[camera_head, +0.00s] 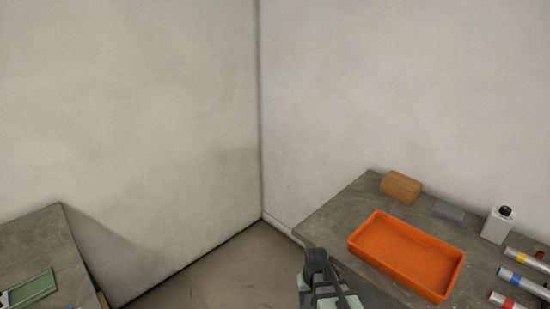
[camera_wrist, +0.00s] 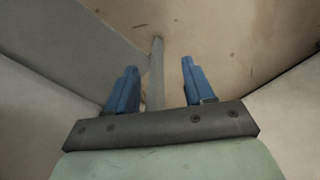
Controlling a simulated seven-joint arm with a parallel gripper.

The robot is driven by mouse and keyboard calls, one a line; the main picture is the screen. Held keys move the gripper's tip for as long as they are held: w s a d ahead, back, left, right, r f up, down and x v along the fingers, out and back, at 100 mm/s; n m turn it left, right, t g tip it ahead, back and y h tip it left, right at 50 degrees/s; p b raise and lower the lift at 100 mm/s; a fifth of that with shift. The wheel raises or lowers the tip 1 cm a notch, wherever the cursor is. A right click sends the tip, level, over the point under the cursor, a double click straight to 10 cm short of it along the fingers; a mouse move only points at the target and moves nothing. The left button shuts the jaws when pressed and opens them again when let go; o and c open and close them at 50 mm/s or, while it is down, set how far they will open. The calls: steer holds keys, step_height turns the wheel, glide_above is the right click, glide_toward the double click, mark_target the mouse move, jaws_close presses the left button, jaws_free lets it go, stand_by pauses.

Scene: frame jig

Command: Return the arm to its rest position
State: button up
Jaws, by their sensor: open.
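My gripper (camera_wrist: 160,75) shows in the wrist view with its two blue fingers spread apart and nothing between them. In the head view, part of my arm shows at the bottom centre, at the left edge of the right-hand table (camera_head: 349,202). The fingertips cannot be made out in that view.
The right table bears an orange tray (camera_head: 455,284), which looks empty, a wooden block (camera_head: 401,188), a grey block (camera_head: 449,211), a white bottle (camera_head: 496,226) and several banded tubes (camera_head: 523,282). A left table (camera_head: 50,240) holds a green frame (camera_head: 33,289). Floor lies between.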

steer(key=s+d+m, duration=0.2)
steer(key=s+d, duration=0.2)
steer(key=d, duration=0.1)
steer(key=s+f+g, duration=0.3)
steer(key=s+f, duration=0.7)
steer(key=s, duration=0.4)
steer(key=s+f+g, duration=0.3)
steer(key=s+f, duration=0.8)
steer(key=s, duration=0.4)
steer(key=shift+s+f+g, duration=0.15)
steer(key=shift+f+g, duration=0.15)
steer(key=shift+g, duration=0.1)
